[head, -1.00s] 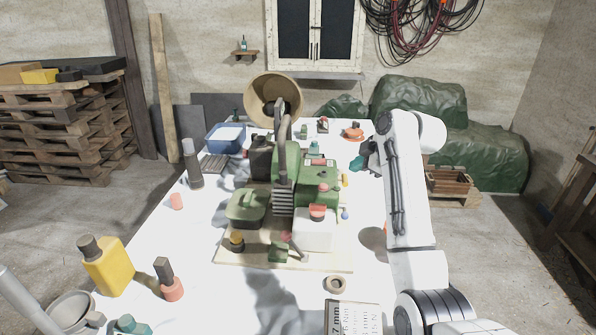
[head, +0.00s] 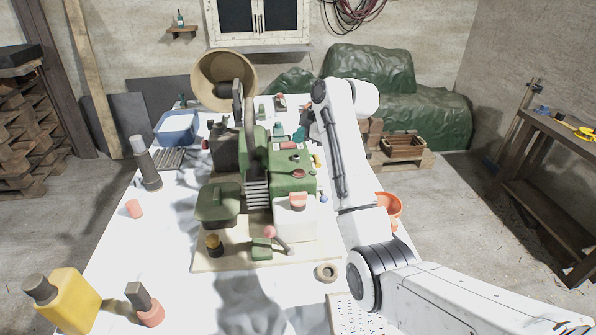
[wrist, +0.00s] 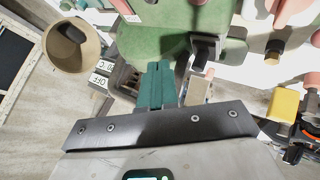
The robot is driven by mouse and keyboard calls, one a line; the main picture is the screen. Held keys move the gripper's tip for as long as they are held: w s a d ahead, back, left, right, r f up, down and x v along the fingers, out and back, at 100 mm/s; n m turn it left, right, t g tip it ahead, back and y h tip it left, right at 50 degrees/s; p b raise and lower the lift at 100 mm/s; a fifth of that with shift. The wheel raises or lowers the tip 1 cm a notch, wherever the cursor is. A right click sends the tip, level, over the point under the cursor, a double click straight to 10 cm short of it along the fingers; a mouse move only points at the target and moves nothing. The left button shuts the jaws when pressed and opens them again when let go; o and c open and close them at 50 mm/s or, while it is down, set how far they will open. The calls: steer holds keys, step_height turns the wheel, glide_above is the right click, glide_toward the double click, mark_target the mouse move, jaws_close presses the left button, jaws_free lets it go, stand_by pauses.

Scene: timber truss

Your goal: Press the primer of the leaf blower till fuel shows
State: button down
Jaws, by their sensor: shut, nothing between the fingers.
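The green leaf blower (head: 292,178) stands on a pale board on the white-covered table, with a dark upright handle or tube beside it. It has a white tank with a red cap (head: 298,200) at its front. Several small knobs and bulbs sit around it; I cannot tell which is the primer, and no fuel can be made out. My gripper (head: 300,133) is at the machine's far right side, partly hard to see in the head view. In the wrist view its teal fingers (wrist: 155,82) are together and empty, just below a green housing (wrist: 160,35); contact cannot be told.
A tan bowl-shaped container (head: 223,82) and a blue bin (head: 179,128) are at the table's back left. A yellow bottle (head: 68,300) stands front left. An orange bucket (head: 389,207) is beside my arm.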

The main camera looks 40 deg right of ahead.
steer(key=b, duration=0.1)
glide_above(301, 173)
step_height(301, 173, down, 7)
steer(key=shift+r, duration=0.1)
steer(key=shift+d+f+b, duration=0.1)
steer(key=shift+f+b, duration=0.3)
steer(key=shift+f, duration=0.2)
steer(key=shift+f, duration=0.1)
stand_by(1.5)
steer(key=shift+f, duration=0.3)
steer(key=shift+f+b, duration=0.5)
steer(key=shift+f, duration=0.05)
stand_by(1.0)
steer(key=shift+r, duration=0.15)
steer(key=shift+r+p, duration=0.65)
steer(key=shift+r, duration=0.15)
